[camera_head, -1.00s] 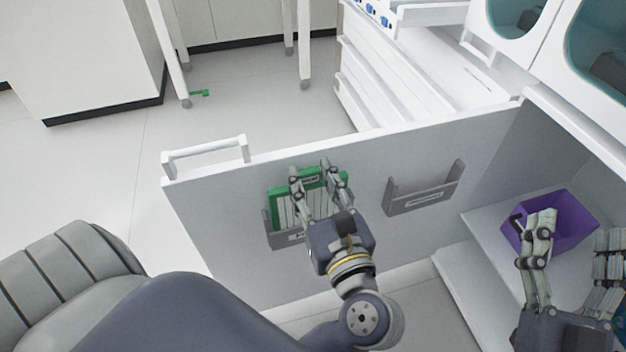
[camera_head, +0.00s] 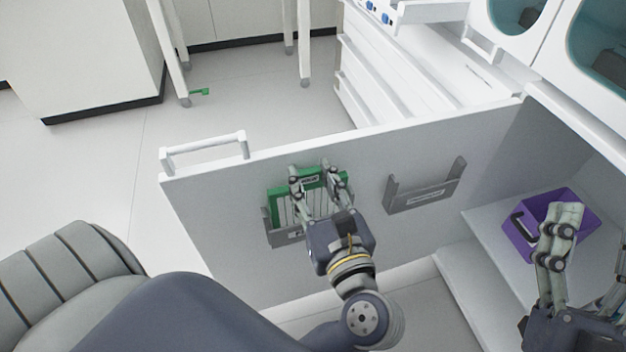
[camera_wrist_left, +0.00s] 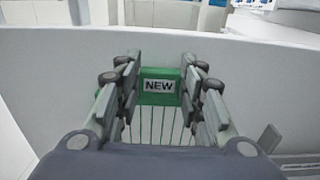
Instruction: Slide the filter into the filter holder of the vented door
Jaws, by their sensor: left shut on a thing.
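The filter (camera_head: 279,206) has a green frame with pale slats. Its label reads "NEW" in the left wrist view (camera_wrist_left: 159,86). It sits in the left grey filter holder (camera_head: 270,236) on the inner face of the vented door (camera_head: 230,235), its green top standing above the holder. My left gripper (camera_head: 310,174) is shut on the filter's frame, and its fingers hide part of it. Whether the filter touches the holder's bottom is hidden. My right gripper (camera_head: 562,232) is at the right by the purple bin; its fingers' opening is unclear.
A second grey holder (camera_head: 424,192) on the door is empty. A purple bin (camera_head: 520,235) with a dark item stands on a white shelf at the right. The door has a white handle (camera_head: 205,150). A small green object (camera_head: 200,92) lies on the floor.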

